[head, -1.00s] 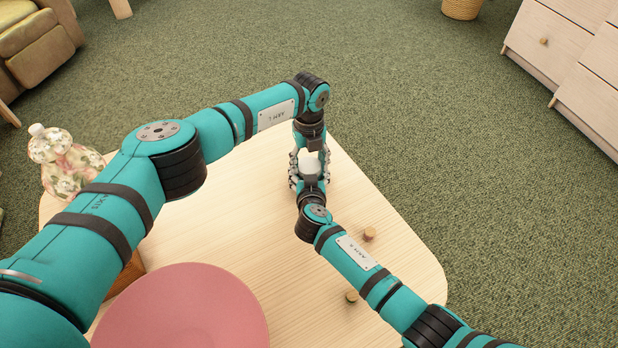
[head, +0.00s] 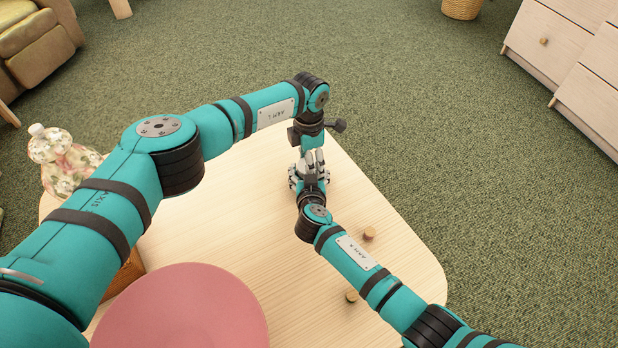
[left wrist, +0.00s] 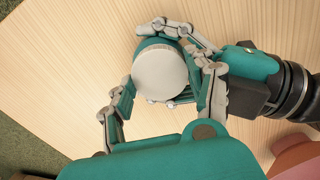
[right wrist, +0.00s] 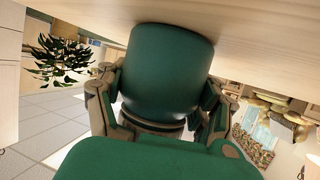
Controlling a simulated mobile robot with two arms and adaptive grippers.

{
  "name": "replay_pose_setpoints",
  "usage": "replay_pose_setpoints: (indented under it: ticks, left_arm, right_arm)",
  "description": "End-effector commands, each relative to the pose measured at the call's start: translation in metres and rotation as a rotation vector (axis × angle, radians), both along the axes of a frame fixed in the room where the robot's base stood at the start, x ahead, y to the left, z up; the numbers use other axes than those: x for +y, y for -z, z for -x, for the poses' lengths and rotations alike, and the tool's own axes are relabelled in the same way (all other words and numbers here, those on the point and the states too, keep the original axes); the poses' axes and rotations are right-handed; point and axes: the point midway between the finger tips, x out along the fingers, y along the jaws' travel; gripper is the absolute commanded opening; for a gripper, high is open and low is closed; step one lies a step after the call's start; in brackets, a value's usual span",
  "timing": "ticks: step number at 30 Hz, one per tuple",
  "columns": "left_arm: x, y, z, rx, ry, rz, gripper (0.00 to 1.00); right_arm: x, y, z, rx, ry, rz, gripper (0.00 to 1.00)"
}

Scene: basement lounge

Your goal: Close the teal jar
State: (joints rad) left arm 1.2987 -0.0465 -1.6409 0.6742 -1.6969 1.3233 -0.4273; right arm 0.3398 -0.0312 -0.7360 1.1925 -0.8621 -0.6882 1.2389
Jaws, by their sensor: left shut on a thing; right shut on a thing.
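The teal jar (right wrist: 165,65) stands on the light wooden table and is mostly hidden by the grippers in the head view. A round off-white lid (left wrist: 162,72) sits over its top in the left wrist view; I cannot tell whether it is fully seated. My left gripper (head: 312,158) comes from above and is shut on the lid, with its fingers on either side in the left wrist view. My right gripper (head: 310,182) is low at the near side, shut around the jar's body, with fingers on both sides in the right wrist view.
The wooden table (head: 225,235) has free room around the jar. Two small wooden knobs (head: 369,234) (head: 351,296) lie at the right. A pink round object (head: 185,312) is at the front, and a floral vase (head: 68,165) stands at the left.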

Motion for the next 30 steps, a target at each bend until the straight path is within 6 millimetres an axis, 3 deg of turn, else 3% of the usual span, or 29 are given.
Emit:
replay_pose_setpoints:
  ticks: [6, 15, 16, 21, 30]
  left_arm:
    - [-0.0008, 0.0000, 0.0001, -0.001, 0.273, 0.001, 0.17]
    - [-0.0008, 0.0000, 0.0003, 0.000, 0.296, 0.002, 0.17]
    - [-0.0008, 0.0001, 0.0003, 0.000, 0.296, 0.002, 0.56]
    - [-0.0007, 0.0001, 0.0004, 0.000, 0.295, 0.002, 0.79]
    - [-0.0014, -0.0043, 0.0009, 0.002, 0.295, 0.002, 0.79]
  right_arm:
    - [0.0009, 0.0002, 0.0005, 0.001, -0.002, -0.001, 0.00]
    - [0.0009, 0.0002, 0.0005, 0.001, -0.002, -0.001, 0.00]
    - [0.0009, 0.0002, 0.0005, 0.001, -0.002, -0.001, 0.00]
    - [0.0008, 0.0003, 0.0004, 0.001, -0.002, -0.001, 0.00]
    - [-0.0008, 0.0006, -0.0001, 0.001, 0.001, 0.000, 0.00]
